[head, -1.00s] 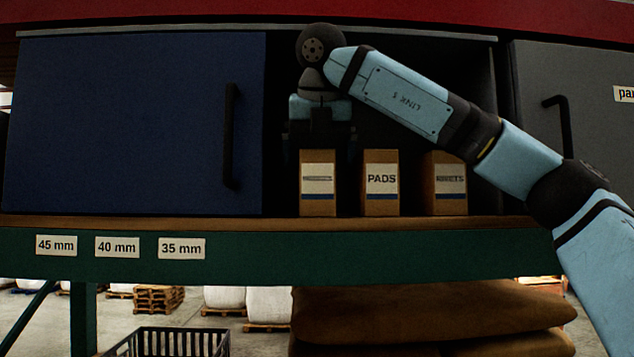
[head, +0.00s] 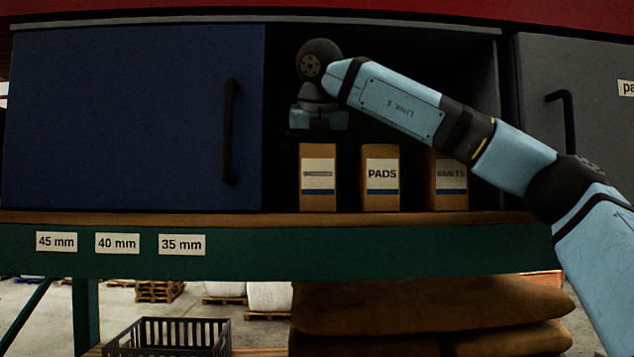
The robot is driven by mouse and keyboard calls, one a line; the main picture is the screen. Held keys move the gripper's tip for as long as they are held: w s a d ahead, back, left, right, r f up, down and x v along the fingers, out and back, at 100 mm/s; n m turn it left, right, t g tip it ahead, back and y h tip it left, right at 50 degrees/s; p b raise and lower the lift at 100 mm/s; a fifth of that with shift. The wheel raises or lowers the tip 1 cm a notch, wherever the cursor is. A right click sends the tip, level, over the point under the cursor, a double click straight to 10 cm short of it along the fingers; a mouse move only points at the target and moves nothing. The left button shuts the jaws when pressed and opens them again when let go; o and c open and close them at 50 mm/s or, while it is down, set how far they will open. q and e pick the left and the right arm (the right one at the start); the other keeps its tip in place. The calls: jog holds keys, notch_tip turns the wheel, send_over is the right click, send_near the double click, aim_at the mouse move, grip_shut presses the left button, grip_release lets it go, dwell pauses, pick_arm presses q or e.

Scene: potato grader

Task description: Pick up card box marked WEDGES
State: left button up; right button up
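Three card boxes stand upright in a row in the open middle bay of the shelf. The left box (head: 318,202) has a label too blurred to read. The middle box (head: 381,201) reads PADS. The right box (head: 446,203) has a label that is only partly legible and seems to end in ETS. No label clearly reads WEDGES. My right gripper (head: 319,138) points down at the top of the left box. Its fingertips are hidden or lost in the dark, so its opening and any contact are unclear. My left gripper is out of view.
A blue door panel (head: 130,120) with a black handle is left of the bay, and a grey door (head: 590,140) is right. My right arm crosses above the middle and right boxes. A black crate (head: 170,335) and brown sacks (head: 400,305) are below the shelf.

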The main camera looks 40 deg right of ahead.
jog(key=c, duration=1.1)
jog(key=shift+r, duration=0.15)
